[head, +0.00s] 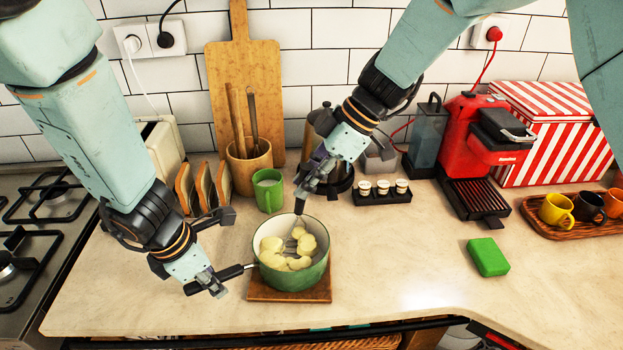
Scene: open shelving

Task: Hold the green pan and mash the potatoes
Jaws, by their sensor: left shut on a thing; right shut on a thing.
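The green pan (290,279) stands on a square wooden board on the counter, with its black handle pointing left. Several pale yellow potato pieces (272,245) lie in it. My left gripper (215,286) is shut on the pan's handle (232,271), left of the pan. My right gripper (309,184) is above the pan, shut on the masher (299,208).
A green mug (268,190) and a wooden utensil holder (250,163) stand behind the pan. A stove (40,225) is at the left. Small cups on a black stand (382,196), a red coffee machine (466,136) and a green sponge (488,257) are to the right. The front-right counter is clear.

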